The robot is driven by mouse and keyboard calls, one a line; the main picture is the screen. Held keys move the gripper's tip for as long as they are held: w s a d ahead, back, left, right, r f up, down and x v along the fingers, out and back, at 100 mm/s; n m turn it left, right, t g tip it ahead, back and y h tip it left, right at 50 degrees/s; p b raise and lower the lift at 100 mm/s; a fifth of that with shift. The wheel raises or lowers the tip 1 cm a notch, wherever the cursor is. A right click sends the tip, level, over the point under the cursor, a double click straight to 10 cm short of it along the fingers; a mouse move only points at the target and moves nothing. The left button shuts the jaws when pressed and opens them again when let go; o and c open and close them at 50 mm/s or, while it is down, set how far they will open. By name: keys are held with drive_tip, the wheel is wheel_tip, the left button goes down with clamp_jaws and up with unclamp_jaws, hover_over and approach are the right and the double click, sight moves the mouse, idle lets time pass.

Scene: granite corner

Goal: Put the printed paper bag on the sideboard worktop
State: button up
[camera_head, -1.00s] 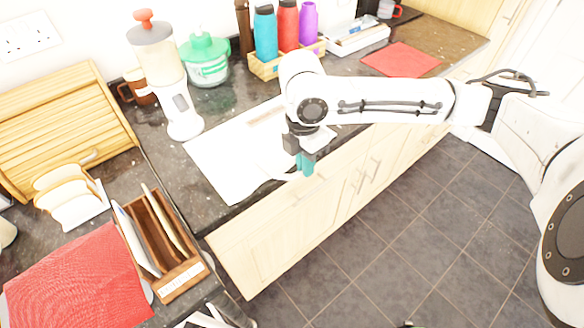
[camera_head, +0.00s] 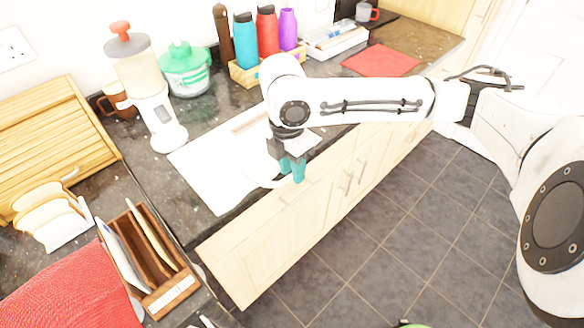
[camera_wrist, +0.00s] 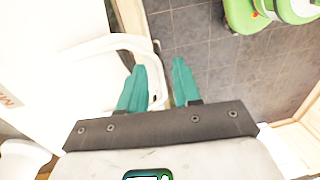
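The white paper bag (camera_head: 213,170) lies flat on the dark worktop (camera_head: 172,207), with a pale brown print near its far end. Its handle loop reaches the worktop's front edge. The bag also shows at left in the wrist view (camera_wrist: 55,45), with part of its printed lettering. My gripper (camera_head: 293,172) points down at the front edge of the worktop, beside the handle. In the wrist view my teal fingers (camera_wrist: 160,82) are apart, and the white handle loop (camera_wrist: 153,72) shows in the gap between them. I cannot tell whether they touch it.
A blender (camera_head: 148,90), green-lidded tub (camera_head: 186,70) and bottle basket (camera_head: 243,74) stand behind the bag. A wooden letter rack (camera_head: 168,288) is at front left. A red mat (camera_head: 380,60) lies at far right. A green-and-white object (camera_wrist: 272,12) is on the open tiled floor.

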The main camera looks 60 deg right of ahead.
wheel_tip(320, 180, up, 11)
drive_tip(key=w, duration=0.1)
drive_tip(key=shift+d+r, duration=0.2)
drive_tip(key=shift+w, duration=0.1)
